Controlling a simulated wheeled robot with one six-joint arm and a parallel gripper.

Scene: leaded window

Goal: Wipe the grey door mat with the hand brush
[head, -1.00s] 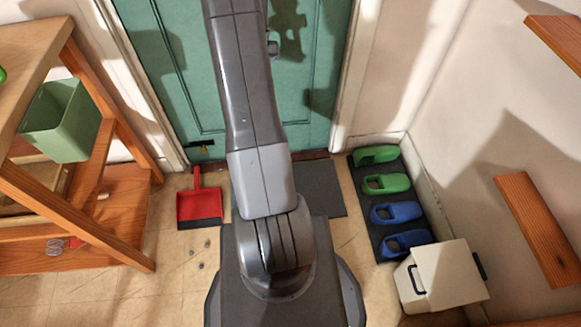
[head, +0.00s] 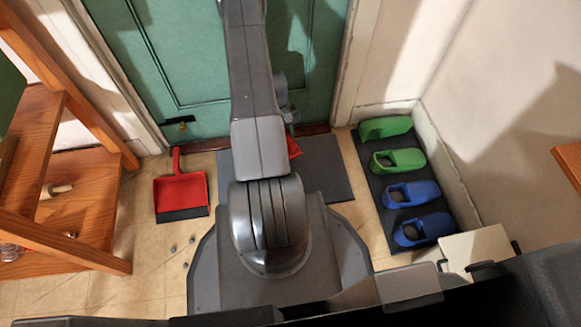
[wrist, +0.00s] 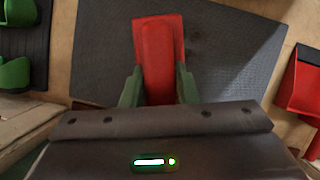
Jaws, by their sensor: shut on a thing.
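The grey door mat (head: 328,175) lies flat on the floor in front of the green door, partly hidden by my arm. In the wrist view the mat (wrist: 225,60) fills the middle. My gripper (wrist: 158,82) is shut on the red hand brush (wrist: 155,45), with a green finger on each side of it. The brush is over the mat; I cannot tell if it touches. In the head view only a bit of the red brush (head: 294,148) shows beside my arm, which hides most of the gripper. The bristles are hidden.
A red dustpan (head: 181,193) lies left of the mat. A dark shoe tray (head: 377,204) with green and blue clogs stands right. A pale box (head: 476,248) is at lower right, wooden shelving (head: 85,190) at left. Small dark bits (head: 191,240) lie on the floor.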

